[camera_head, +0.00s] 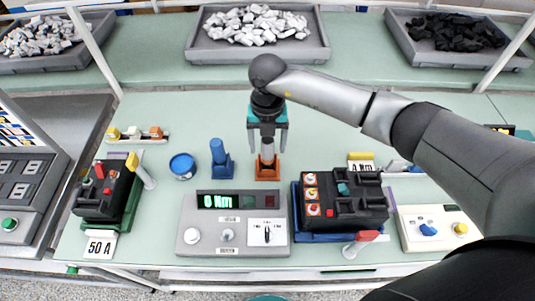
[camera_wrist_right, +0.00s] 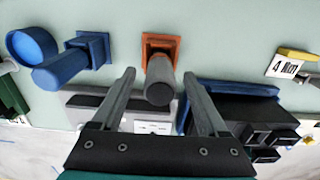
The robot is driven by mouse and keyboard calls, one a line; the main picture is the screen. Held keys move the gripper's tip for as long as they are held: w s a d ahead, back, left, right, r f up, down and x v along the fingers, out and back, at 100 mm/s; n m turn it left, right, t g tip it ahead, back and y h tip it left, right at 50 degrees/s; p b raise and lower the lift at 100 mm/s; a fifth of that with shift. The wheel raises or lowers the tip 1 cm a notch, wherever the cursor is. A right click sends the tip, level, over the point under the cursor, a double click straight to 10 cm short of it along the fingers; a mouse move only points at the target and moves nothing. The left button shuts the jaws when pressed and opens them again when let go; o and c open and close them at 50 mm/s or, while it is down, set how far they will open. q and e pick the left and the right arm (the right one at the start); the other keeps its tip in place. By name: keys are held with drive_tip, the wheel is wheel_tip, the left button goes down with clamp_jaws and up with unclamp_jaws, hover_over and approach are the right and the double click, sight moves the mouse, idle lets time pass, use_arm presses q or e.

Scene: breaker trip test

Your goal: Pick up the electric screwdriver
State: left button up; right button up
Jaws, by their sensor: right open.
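A grey cylindrical tool, which looks like the electric screwdriver (camera_head: 267,153), stands upright in an orange holder (camera_head: 267,173) at the middle of the bench. My right gripper (camera_head: 267,146) is above it, pointing down and open. In the right wrist view, the grey tool (camera_wrist_right: 160,82) lies between the two spread fingers (camera_wrist_right: 158,76), with a gap on both sides. The orange holder (camera_wrist_right: 147,42) shows beyond it. A similar blue tool (camera_head: 218,152) stands in a blue holder to the left. My left gripper is out of view.
A torque tester (camera_head: 205,245) with a green display stands in front. A black breaker on a blue fixture (camera_head: 345,200) is to its right, another breaker (camera_head: 107,187) at left. A blue round cup (camera_head: 182,166) sits beside the blue holder. Parts trays (camera_head: 258,55) line the back.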

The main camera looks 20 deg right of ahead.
clamp_jaws()
drive_tip(key=shift+r, duration=0.1)
idle(0.4)
drive_tip(key=shift+w+r, duration=0.1)
drive_tip(key=shift+r, duration=0.05)
